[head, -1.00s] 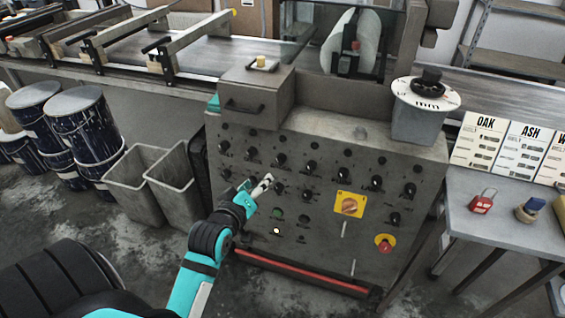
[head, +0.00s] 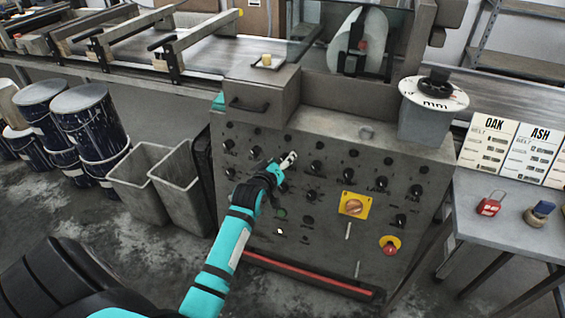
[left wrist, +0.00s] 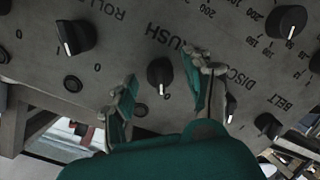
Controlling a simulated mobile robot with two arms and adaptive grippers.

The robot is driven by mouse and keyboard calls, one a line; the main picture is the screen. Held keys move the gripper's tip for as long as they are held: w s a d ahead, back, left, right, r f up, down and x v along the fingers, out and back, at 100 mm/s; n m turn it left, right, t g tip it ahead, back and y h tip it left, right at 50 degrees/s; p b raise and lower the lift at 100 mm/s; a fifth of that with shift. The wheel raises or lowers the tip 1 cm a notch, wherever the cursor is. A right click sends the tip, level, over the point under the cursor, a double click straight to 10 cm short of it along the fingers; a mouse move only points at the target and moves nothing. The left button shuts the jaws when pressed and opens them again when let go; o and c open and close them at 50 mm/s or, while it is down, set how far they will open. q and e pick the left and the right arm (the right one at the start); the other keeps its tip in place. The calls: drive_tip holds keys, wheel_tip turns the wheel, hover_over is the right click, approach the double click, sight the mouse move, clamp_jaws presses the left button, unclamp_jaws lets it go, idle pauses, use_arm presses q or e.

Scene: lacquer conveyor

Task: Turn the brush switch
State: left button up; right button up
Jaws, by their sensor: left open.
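The brush switch (left wrist: 160,72) is a black rotary knob with a white pointer mark, under the partly hidden "BRUSH" lettering on the grey control panel (head: 330,240). My left gripper (left wrist: 160,92) is open, with one teal-padded finger on each side of the knob in the left wrist view. I cannot tell whether the fingers touch it. In the head view my left gripper (head: 288,160) is at the upper row of knobs and covers the switch there. My right gripper is not in view.
Other knobs crowd close by, including the roller knob (left wrist: 75,37) and the disc knob (left wrist: 230,105). A yellow-backed switch (head: 355,206) and a red stop button (head: 390,245) sit to the right. Grey bins (head: 140,185) stand left of the cabinet.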

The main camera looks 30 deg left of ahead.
use_arm(q)
clamp_jaws()
idle(0.3)
drive_tip(key=m+y+p, duration=0.1)
drive_tip(key=m+p, duration=0.5)
drive_tip(key=m, duration=0.2)
drive_tip(key=shift+d+m+y, duration=0.1)
drive_tip(key=shift+m+y, duration=0.2)
drive_tip(key=shift+m, duration=1.3)
